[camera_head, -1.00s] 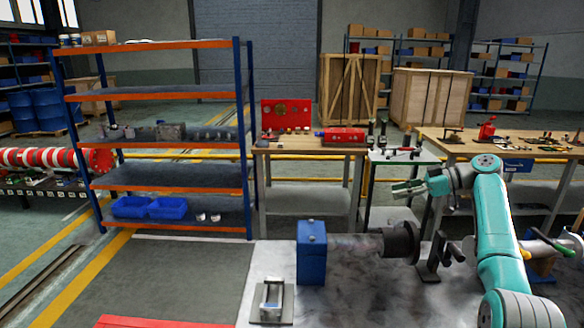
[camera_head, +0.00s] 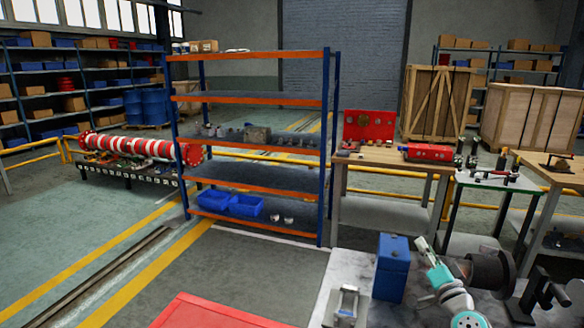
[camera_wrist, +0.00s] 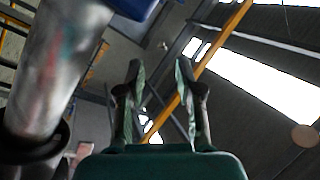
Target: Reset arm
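My arm, teal and white, reaches in from the bottom right in the head view. My gripper (camera_head: 429,251) is raised beside the blue block (camera_head: 392,262), above the marbled grey work surface (camera_head: 352,268). In the wrist view, the two fingers of my gripper (camera_wrist: 158,75) stand apart with nothing between them. Beyond them are roof windows and a yellow beam. A grey metal cylinder (camera_wrist: 55,65) fills the left of the wrist view, close to the fingers. In the head view, a dark round flange (camera_head: 490,268) stands just right of my gripper.
A small metal fixture (camera_head: 346,304) sits on the near part of the work surface. A red surface (camera_head: 215,314) is at the bottom. An orange and blue shelf (camera_head: 255,180) and a wooden bench (camera_head: 395,157) stand behind. The floor at the left is clear.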

